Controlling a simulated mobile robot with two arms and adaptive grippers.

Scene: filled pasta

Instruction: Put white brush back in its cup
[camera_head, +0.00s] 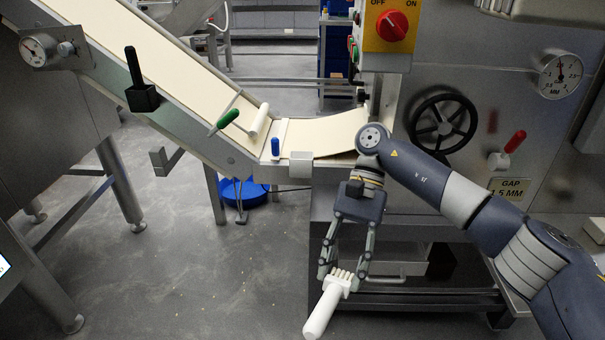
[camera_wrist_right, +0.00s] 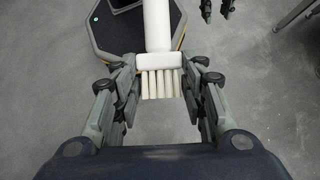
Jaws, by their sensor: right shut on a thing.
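The white brush (camera_head: 322,309) is held low in front of the machine by my right gripper (camera_head: 341,278). Its bristles are at the fingers and its handle slants down to the left. In the right wrist view, the brush (camera_wrist_right: 157,30) has its bristle head between the fingers of my right gripper (camera_wrist_right: 158,85), with the handle pointing up the picture. At that view's top edge, two dark fingertips stand apart; they look like my left gripper (camera_wrist_right: 217,9). I cannot make out a cup for the brush with certainty.
A sloping conveyor (camera_head: 190,70) carries a pale sheet. A black holder (camera_head: 143,98), a green-handled tool (camera_head: 228,118) and a blue handle (camera_head: 275,147) are along it. A blue tub (camera_head: 243,193) is on the floor. A black handwheel (camera_head: 443,123) is at right. Floor at left front is clear.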

